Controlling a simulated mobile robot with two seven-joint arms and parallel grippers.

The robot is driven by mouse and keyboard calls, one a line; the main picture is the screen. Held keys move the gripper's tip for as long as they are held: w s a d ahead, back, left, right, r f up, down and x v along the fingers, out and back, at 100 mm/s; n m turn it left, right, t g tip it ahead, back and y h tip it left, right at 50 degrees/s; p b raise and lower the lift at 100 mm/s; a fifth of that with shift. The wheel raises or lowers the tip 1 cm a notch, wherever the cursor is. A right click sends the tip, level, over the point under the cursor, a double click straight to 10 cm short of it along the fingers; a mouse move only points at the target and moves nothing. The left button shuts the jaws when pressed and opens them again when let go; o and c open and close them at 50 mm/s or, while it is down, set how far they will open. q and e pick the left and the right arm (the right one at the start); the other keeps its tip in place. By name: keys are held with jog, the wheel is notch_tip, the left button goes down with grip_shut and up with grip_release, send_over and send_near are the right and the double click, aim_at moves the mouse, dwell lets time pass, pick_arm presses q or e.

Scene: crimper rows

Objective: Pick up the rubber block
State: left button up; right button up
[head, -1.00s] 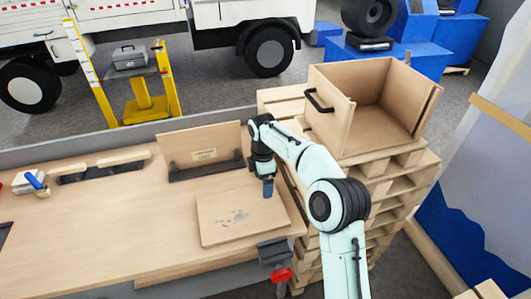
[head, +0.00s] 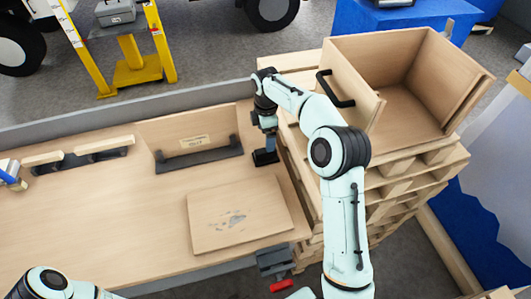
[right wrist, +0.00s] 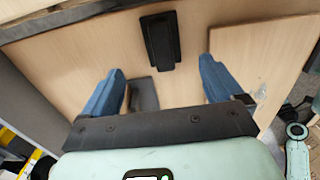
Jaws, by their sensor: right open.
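The rubber block appears to be the small black block (head: 265,157) on the workbench, near its right edge. It also shows in the right wrist view (right wrist: 160,40) as a dark oblong with a raised middle, lying flat on the wood. My right gripper (head: 270,143) is over the bench close to the block, pointing down. In the right wrist view my right gripper (right wrist: 160,82) has its two blue fingers wide apart and nothing between them. The block lies beyond the fingertips, apart from them.
A flat wooden board (head: 238,215) lies in front of the block. A dark rail (head: 200,158) stands to its left by an upright panel. A red-handled vise (head: 275,262) is at the front edge. An open wooden box (head: 408,95) sits on pallets at right.

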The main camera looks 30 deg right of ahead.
jog(key=f, duration=0.3)
jog(key=shift+s+f, duration=0.2)
jog(key=shift+s, duration=0.05)
jog(key=shift+w+f, duration=0.15)
jog(key=shift+f, duration=0.4)
notch_tip(320, 180, down, 5)
jog(key=shift+a+f+b, duration=0.1)
jog(key=shift+a+b, duration=0.05)
jog(key=shift+b, duration=0.35)
pick_arm(q)
jog(key=shift+s+f, duration=0.75)
jog(key=shift+f, duration=0.1)
pick_arm(e)
jog(key=c, duration=1.3)
pick_arm(q)
jog(key=shift+w+r+p, duration=0.6)
jog(key=shift+w+r, duration=0.15)
jog(key=shift+r, duration=0.05)
pick_arm(e)
jog(key=shift+o, duration=0.2)
jog(key=shift+r, duration=5.1)
